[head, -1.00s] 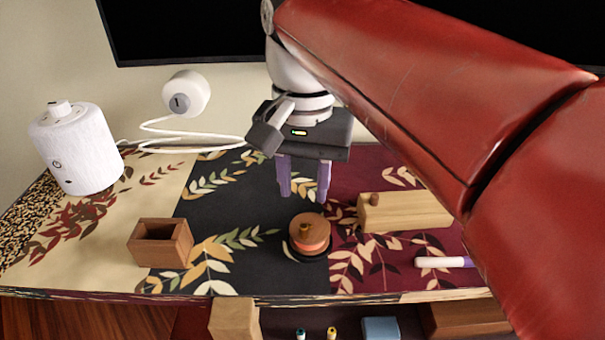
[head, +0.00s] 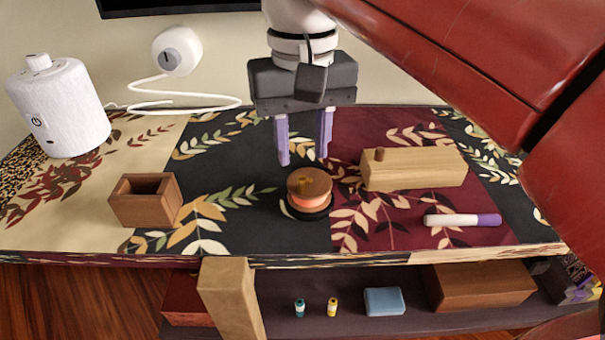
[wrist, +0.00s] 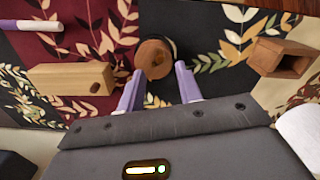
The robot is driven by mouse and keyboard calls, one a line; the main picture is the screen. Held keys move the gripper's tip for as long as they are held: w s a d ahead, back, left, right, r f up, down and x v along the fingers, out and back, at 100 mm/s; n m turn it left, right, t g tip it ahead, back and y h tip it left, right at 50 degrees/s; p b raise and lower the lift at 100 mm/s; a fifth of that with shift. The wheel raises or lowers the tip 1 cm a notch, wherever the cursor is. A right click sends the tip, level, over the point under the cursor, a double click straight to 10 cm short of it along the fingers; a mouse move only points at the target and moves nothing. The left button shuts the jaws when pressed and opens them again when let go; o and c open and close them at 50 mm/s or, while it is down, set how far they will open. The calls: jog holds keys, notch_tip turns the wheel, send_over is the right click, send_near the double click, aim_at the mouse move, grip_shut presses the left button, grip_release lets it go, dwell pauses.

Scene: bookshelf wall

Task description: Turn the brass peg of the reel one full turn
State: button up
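The reel (head: 310,201) stands on the dark middle part of the patterned table top. It has a brown wooden top, an orange band and a black base. Its small brass peg (head: 305,183) stands on the top, off toward the near side of the disc. My gripper (head: 303,160) points down above and just behind the reel, with its two purple fingers apart and nothing between them. In the wrist view the reel (wrist: 155,58) shows beyond the open fingertips (wrist: 160,80), apart from them; the peg is hard to make out there.
A wooden block with a knob (head: 415,169) and a white and purple marker (head: 462,220) lie right of the reel. An open wooden box (head: 145,201) and a white cylinder (head: 58,108) stand left. A lower shelf (head: 350,322) holds small items.

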aim_at(302, 178)
notch_tip(302, 178, down, 5)
jog(key=shift+b, duration=0.45)
grip_shut()
